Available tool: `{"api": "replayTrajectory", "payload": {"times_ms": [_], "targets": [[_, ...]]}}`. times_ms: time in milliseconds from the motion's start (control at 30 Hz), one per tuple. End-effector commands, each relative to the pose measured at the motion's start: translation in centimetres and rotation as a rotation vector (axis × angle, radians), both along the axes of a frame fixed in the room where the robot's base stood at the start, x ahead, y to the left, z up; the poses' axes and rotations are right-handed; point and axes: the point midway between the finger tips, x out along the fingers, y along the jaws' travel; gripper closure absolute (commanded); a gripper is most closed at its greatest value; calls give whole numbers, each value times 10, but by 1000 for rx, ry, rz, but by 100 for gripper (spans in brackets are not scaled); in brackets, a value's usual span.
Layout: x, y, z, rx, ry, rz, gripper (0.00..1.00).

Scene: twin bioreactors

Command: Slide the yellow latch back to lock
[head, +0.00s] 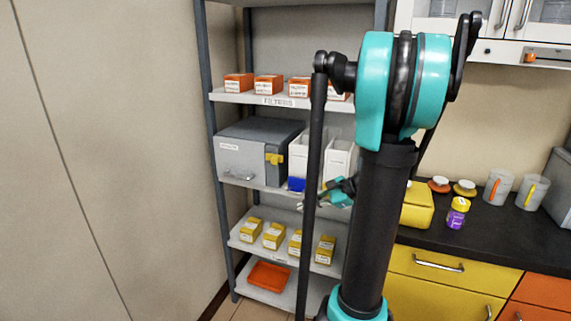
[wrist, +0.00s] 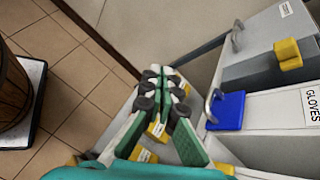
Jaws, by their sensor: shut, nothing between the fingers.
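The yellow latch (head: 274,159) sits at the right end of the front of a grey box (head: 240,150) on the middle shelf. In the wrist view the latch (wrist: 288,53) is at the upper right, on the grey box (wrist: 262,72). My gripper (head: 340,192) is in front of the shelf, lower than the latch and to its right, partly behind my arm in the head view. In the wrist view its fingers (wrist: 166,82) are shut and empty, clear of the latch. Whether the latch is locked cannot be told.
White holders (head: 340,155) stand right of the grey box, with a blue part (head: 296,184) at the front; the blue part is also in the wrist view (wrist: 225,110). Yellow boxes (head: 273,235) fill the shelf below. Orange boxes (head: 268,85) stand above. A wall is at left.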

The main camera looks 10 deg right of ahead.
Motion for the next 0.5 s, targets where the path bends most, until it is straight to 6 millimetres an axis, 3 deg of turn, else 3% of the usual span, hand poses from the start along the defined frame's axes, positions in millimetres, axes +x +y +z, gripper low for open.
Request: {"api": "replayTrajectory", "payload": {"times_ms": [200, 400, 500], "targets": [[28, -73, 43, 370, 91, -172, 100], [28, -133, 72, 627, 141, -232, 100], [25, -153, 80, 701, 154, -240, 100]]}}
